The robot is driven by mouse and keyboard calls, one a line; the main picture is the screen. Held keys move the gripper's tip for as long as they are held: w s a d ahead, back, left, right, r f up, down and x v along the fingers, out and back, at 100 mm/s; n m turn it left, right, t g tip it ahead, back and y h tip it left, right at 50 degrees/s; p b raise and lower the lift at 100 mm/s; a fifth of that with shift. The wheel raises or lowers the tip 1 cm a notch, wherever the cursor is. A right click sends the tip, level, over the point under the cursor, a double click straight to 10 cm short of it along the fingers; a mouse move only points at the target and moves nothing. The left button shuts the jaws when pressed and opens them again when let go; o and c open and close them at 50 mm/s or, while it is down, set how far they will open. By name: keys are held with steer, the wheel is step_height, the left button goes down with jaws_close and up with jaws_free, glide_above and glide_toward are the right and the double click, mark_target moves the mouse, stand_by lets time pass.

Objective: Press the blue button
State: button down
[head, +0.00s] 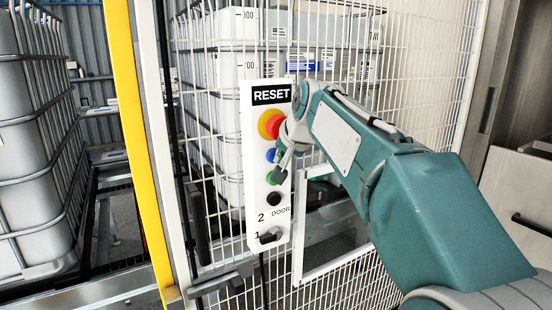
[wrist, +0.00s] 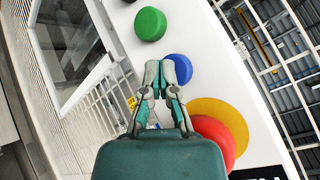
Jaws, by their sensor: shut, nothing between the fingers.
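The blue button (head: 271,155) is a small round knob on a white control panel (head: 258,212) fixed to a wire mesh fence.
A red emergency knob on a yellow disc (head: 268,124) sits above the blue button. A black button (head: 273,199) and a black door switch (head: 267,237) are lower on the panel. The mesh fence (head: 330,262) surrounds it, and a yellow post (head: 130,120) stands left.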

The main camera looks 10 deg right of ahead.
steer(key=shift+s, duration=0.1)
steer(key=shift+s+d, duration=0.15)
steer(key=shift+s, duration=0.35)
steer(key=s, duration=0.2)
steer(key=s+d, duration=0.1)
steer(key=s, duration=0.2)
steer(key=shift+s+d, duration=0.35)
steer(key=shift+d, duration=0.05)
stand_by(0.7)
steer(key=s+a+f+n+g+h, duration=0.1)
steer(key=s+f+n+g, duration=0.2)
steer(key=s+f, duration=1.7)
steer(key=s+n, duration=0.2)
steer(key=s, duration=0.2)
steer(key=shift+s+f+h, duration=0.3)
steer(key=shift+h, duration=0.1)
steer(key=shift+a, duration=0.1)
